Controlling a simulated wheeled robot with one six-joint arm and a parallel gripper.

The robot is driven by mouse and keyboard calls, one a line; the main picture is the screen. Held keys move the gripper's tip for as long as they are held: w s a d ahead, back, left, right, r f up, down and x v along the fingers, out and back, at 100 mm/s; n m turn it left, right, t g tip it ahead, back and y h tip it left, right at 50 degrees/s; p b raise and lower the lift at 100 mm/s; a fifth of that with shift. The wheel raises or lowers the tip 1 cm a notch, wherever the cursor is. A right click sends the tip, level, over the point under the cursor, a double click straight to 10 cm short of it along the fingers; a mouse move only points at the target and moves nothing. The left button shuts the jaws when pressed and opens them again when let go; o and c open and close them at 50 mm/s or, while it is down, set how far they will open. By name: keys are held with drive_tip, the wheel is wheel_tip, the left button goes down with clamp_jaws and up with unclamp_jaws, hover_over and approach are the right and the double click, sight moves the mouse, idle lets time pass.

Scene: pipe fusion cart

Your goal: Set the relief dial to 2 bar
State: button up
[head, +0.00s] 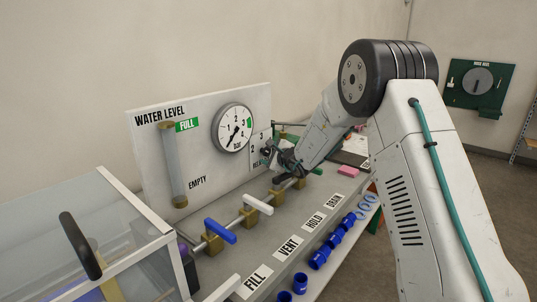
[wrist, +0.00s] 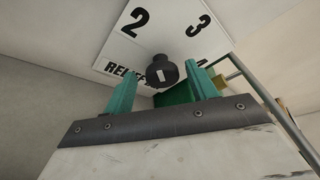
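The relief dial (wrist: 162,70) is a dark round knob with a short white mark on its face, in front of a white plate (wrist: 185,25) with the numbers 2, 3 and a partly hidden 4. Part of the word RELIEF shows below. My gripper (wrist: 164,78) is open, its green fingers apart on either side of the knob in the picture. I see a gap on both sides; I cannot tell whether the tips reach the knob's depth. In the head view, my gripper (head: 281,158) is in front of the relief plate (head: 257,147), and my arm hides the knob.
A pressure gauge (head: 234,128) and a water level tube (head: 174,165) are on the white panel (head: 215,165). A blue valve handle (head: 220,231) and a white one (head: 257,202) stand below. Blue pipe fittings (head: 319,258) line the front ledge. A metal rail (wrist: 258,85) passes right of the fingers.

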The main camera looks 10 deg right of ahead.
drive_tip(key=shift+r, duration=0.1)
drive_tip(key=shift+r, duration=0.25)
wheel_tip(320, 180, up, 3)
drive_tip(key=shift+f, duration=0.2)
drive_tip(key=s, duration=0.5)
drive_tip(key=s+r, duration=0.1)
drive_tip(key=s, duration=1)
drive_tip(key=shift+r, duration=0.4)
drive_tip(key=shift+w, duration=0.1)
drive_tip(key=w+d+f+m+g+y, duration=0.2)
drive_tip(key=w+d+m+g+y, duration=0.25)
drive_tip(key=w+m, duration=0.5)
drive_tip(key=shift+n+h, duration=0.25)
drive_tip(key=shift+n, duration=0.2)
drive_tip(key=shift+w+d+r+x, duration=0.1)
drive_tip(key=shift+w+d+x, duration=0.1)
drive_tip(key=shift+x, duration=1.15)
drive_tip(key=shift+w+d+r+x, duration=0.1)
drive_tip(key=shift+w+d+x, duration=0.1)
drive_tip(key=shift+x, duration=1.15)
drive_tip(key=shift+w+d+r+x, duration=0.1)
drive_tip(key=shift+w+x, duration=0.1)
drive_tip(key=shift+x, duration=1.15)
